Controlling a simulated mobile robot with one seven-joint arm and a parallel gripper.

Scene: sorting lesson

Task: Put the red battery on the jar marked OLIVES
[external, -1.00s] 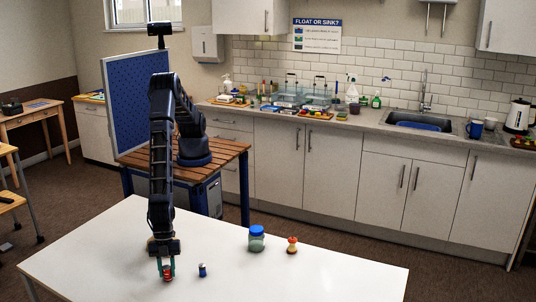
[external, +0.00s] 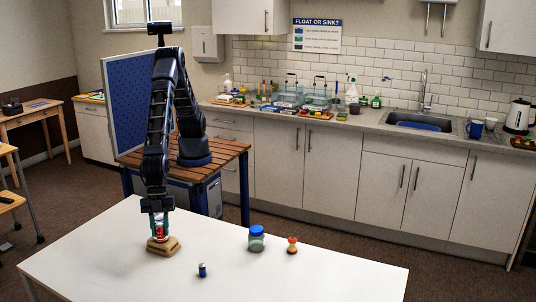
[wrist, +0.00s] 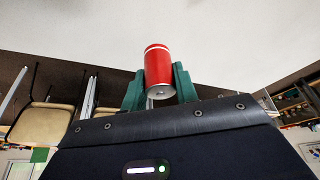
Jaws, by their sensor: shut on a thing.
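My gripper (external: 160,228) is shut on the red battery (external: 159,234), near the table's left part. In the wrist view the red battery (wrist: 158,66) stands out between my green fingertips (wrist: 159,86), with a pale band and a metal end. A tan, lumpy object (external: 163,248) lies on the table just under the battery; I cannot tell whether they touch. A jar with a blue lid (external: 256,239) stands upright to the right. No lettering on it is readable, so I cannot tell if it is marked OLIVES.
A small blue battery-like cylinder (external: 202,270) stands on the white table (external: 320,275) between my gripper and the jar, nearer the front. A small red-topped, orange-yellow object (external: 292,245) stands right of the jar. The table's right part is clear.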

